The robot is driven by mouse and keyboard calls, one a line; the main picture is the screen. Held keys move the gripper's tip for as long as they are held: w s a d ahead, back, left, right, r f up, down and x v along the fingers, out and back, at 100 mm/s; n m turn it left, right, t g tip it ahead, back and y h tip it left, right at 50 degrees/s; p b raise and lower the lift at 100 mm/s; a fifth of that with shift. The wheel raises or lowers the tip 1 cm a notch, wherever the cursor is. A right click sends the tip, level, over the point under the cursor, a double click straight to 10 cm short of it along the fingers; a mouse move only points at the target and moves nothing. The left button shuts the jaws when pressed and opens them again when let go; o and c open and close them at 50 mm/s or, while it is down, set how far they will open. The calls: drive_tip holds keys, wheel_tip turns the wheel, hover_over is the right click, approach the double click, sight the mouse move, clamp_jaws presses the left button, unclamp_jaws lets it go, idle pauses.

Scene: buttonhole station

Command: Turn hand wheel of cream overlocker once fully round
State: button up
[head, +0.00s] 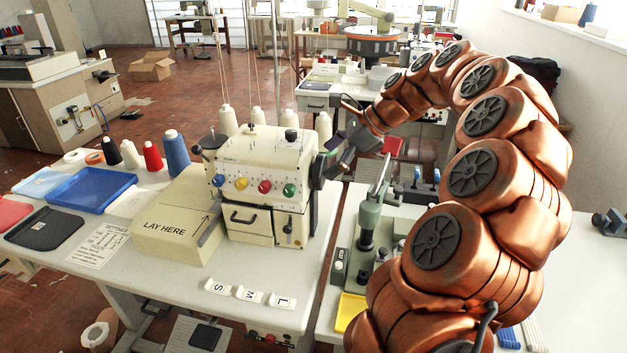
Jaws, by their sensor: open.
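The cream overlocker (265,185) stands on the left white table, with coloured dials on its front. Its dark hand wheel (318,170) is on the machine's right side and is seen nearly edge-on. My copper arm reaches in from the right, and my gripper (340,146) is at the wheel's upper right, close beside it. The gripper is open and small in the view. I cannot tell whether a finger touches the wheel.
A grey-green press (368,222) stands on the right table, below my arm. Thread cones (177,152) and a blue tray (88,190) are left of the overlocker. Tags marked S, M and L (249,294) lie at the table's front. A narrow gap separates the two tables.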

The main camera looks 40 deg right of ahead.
sight(321, 172)
drive_tip(key=d+f+m, duration=0.2)
drive_tip(key=d, duration=0.3)
drive_tip(key=shift+t, duration=0.4)
drive_tip(key=shift+w+r+x, duration=0.15)
drive_tip(key=shift+w+x, duration=0.05)
drive_tip(key=shift+x, duration=1.8)
drive_tip(key=shift+w+r+x, duration=0.1)
drive_tip(key=shift+w+x, duration=0.05)
drive_tip(key=shift+x, duration=1.85)
drive_tip(key=c, duration=0.8)
drive_tip(key=shift+m+p, duration=0.3)
drive_tip(key=shift+p, duration=0.1)
drive_tip(key=shift+r+p, duration=0.2)
drive_tip(key=shift+p, duration=0.4)
